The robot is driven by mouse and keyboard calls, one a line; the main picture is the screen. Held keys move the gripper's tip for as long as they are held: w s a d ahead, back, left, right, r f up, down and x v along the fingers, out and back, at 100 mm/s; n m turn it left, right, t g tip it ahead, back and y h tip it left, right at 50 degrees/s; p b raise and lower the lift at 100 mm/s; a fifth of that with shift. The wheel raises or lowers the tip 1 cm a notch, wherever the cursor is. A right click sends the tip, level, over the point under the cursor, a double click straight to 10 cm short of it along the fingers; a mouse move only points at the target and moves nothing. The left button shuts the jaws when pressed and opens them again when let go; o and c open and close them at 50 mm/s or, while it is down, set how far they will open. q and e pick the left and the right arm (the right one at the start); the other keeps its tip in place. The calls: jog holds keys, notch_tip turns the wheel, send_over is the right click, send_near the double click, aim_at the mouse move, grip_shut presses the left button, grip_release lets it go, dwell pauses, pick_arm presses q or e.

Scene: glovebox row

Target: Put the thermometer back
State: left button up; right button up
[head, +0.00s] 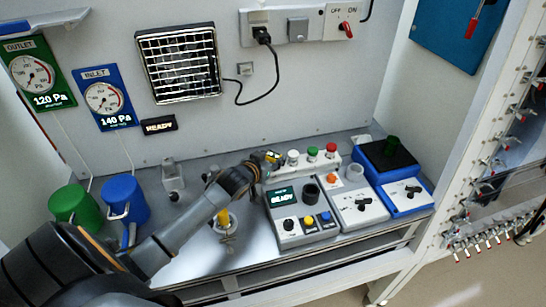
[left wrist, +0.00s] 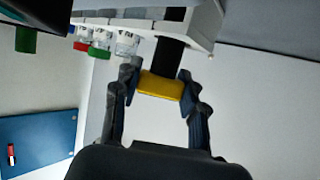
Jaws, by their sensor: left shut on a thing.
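My left gripper (head: 268,158) is shut on a yellow piece (left wrist: 160,87), which may be the thermometer or its handle. In the left wrist view the gripper's two fingers (left wrist: 158,90) close on its sides. A black part (left wrist: 171,50) continues from the yellow piece to the white rack (left wrist: 205,22). I cannot tell whether it is inside the rack or only in front of it. In the head view the gripper is at the left end of the white rack (head: 322,167), beside its white, green and red caps. No readable thermometer face shows. My right gripper is out of view.
Several devices stand close below the rack: a grey one with a READY screen (head: 299,213), a white one (head: 354,203) and a blue one (head: 404,190). Green (head: 76,207) and blue (head: 124,200) buckets stand at left. A yellow-topped stand (head: 226,222) is near my arm.

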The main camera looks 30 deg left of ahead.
pick_arm(q)
jog(key=o, duration=1.2)
jog(key=shift+f, duration=0.1)
jog(key=shift+o, duration=0.5)
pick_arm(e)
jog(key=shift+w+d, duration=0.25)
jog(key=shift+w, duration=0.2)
pick_arm(q)
jog(key=shift+s, duration=0.1)
jog(key=a+b+v, duration=0.1)
jog(key=v, duration=1)
jog(key=shift+s+d+r, duration=0.3)
jog(key=shift+d+r, duration=0.1)
jog(key=shift+d, duration=0.1)
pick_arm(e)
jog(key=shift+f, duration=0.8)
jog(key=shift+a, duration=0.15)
